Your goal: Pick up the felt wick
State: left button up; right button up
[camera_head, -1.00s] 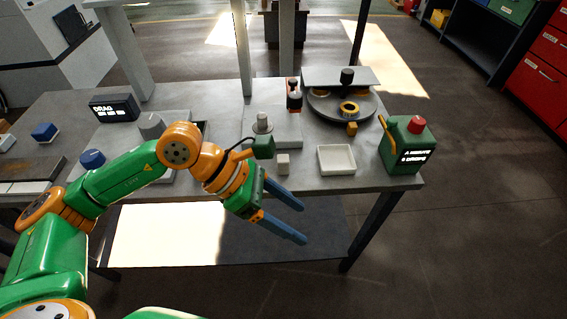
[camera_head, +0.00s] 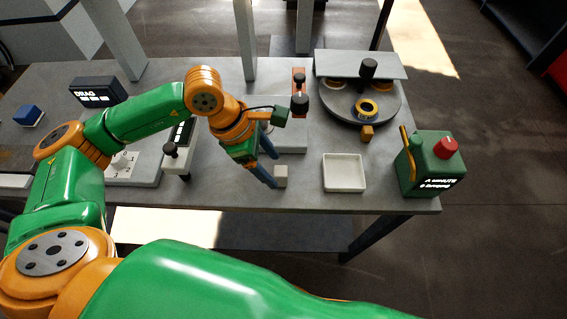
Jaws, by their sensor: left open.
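A small pale grey block, which I take to be the felt wick (camera_head: 281,173), stands on the grey table near its front edge. My left gripper (camera_head: 272,169) is open, its two blue fingers pointing down to the right at the block. The front fingertip overlaps the block's left side in the picture; I cannot tell whether they touch. Nothing shows held between the fingers. My right gripper is not in view.
A round dark turntable (camera_head: 385,105) with rings and a red-and-black upright piece (camera_head: 299,90) stand behind. A black-knobbed lever (camera_head: 170,150) is left.

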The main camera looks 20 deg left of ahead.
aim_at(278, 170)
pick_arm(q)
jog(key=x, duration=0.2)
jog(key=p+x, duration=0.1)
jog(key=x, duration=0.1)
jog(key=shift+s+d+r, duration=0.1)
jog(key=shift+d+r, duration=0.1)
jog(key=shift+d, duration=0.2)
jog(key=shift+w+f, duration=0.15)
jog(key=shift+w, duration=0.1)
jog(key=shift+s, duration=0.1)
grip_shut()
